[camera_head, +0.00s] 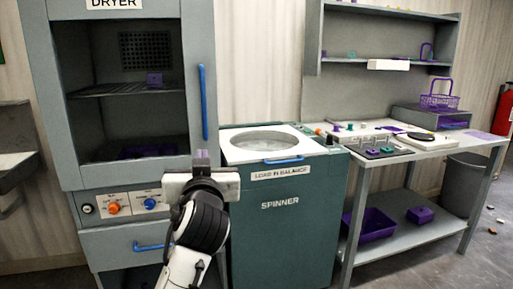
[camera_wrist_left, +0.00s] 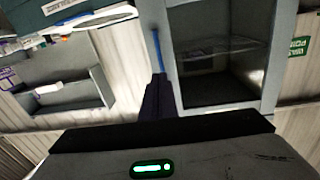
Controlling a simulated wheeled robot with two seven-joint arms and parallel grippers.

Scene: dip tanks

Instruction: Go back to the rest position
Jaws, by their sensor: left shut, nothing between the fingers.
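My left gripper (camera_head: 201,160) is shut and empty in the head view, raised in front of the dryer's right side and left of the spinner. In the left wrist view its dark shut fingers (camera_wrist_left: 156,98) point toward the dryer's blue handle. My right gripper is not in view.
A grey workbench (camera_head: 440,143) right of the spinner holds small parts and a purple basket (camera_head: 439,101). A purple bin (camera_head: 371,225) sits on its lower shelf. A wall shelf (camera_head: 345,70) hangs above. A grey waste bin (camera_head: 465,185) and a red extinguisher (camera_head: 503,110) stand at the right.

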